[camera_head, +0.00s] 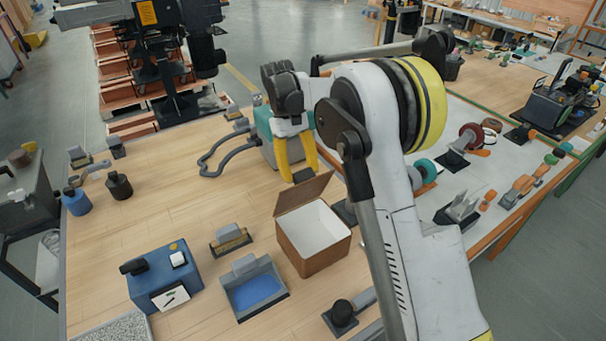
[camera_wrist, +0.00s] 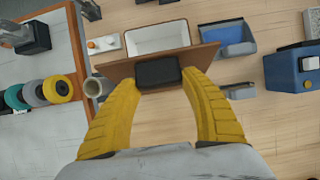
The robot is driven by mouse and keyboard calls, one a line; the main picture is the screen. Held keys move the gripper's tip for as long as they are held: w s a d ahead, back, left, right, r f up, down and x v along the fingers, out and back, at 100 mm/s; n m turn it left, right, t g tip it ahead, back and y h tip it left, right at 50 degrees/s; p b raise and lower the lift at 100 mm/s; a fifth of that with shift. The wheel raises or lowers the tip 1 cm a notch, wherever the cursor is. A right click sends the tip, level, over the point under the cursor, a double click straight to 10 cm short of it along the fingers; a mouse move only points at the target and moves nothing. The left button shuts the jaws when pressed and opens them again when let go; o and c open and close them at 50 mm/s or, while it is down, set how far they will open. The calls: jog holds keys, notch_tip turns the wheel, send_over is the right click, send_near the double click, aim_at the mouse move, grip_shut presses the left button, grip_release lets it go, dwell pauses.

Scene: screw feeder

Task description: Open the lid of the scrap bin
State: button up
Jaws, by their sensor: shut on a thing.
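The scrap bin (camera_head: 312,238) is a brown box with a white inside on the wooden bench. Its brown lid (camera_head: 303,194) stands tilted up at the back edge, so the white inside shows. My gripper (camera_head: 299,172) is above the lid, its yellow fingers pointing down. In the wrist view my gripper (camera_wrist: 159,80) has its two fingers on either side of the black handle (camera_wrist: 158,72) on the lid (camera_wrist: 205,55), and is shut on it. The open bin (camera_wrist: 158,38) shows white beyond the lid.
A blue tray (camera_head: 254,288) and a blue box with a black knob (camera_head: 165,274) stand left of the bin. A teal machine with a grey hose (camera_head: 228,150) is behind my gripper. The bench's left middle is mostly clear.

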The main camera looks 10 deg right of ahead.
jog(key=shift+f, duration=0.1)
dwell(0.3)
jog(key=o, duration=1.4)
jog(key=shift+w, duration=0.15)
jog(key=v, duration=1.2)
jog(key=shift+a, duration=0.1)
